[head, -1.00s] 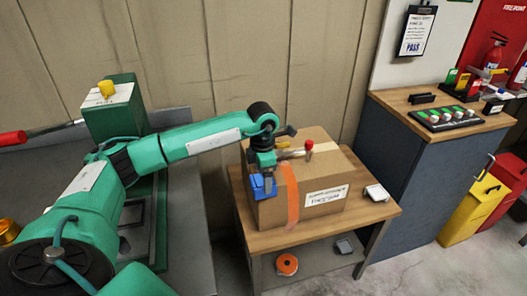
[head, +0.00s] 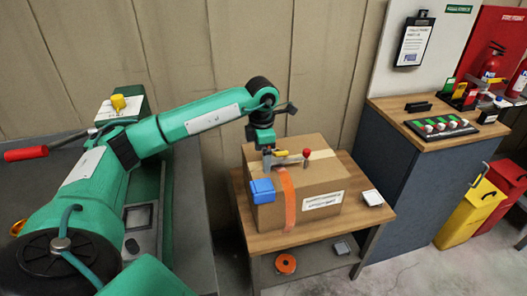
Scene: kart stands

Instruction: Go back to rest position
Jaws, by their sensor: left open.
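My left arm is green and comes in from the left. Its gripper (head: 267,162) hangs just above the top of a cardboard box (head: 325,180), near the box's left side. The gripper is open and seems to hold nothing; its fingertips are small and partly dark. A blue object (head: 262,190) sits at the box's upper front left corner, below the gripper. Orange tape (head: 288,200) runs over the box's top and down its front. A tool with a red knob (head: 306,153) shows on or just above the box top, beside the gripper. My right gripper is not in view.
The box stands on a wooden table (head: 375,222) with an orange roll (head: 286,263) on its lower shelf. A blue cabinet (head: 385,150) stands right, a grey bench (head: 195,240) left, and a panelled wall behind.

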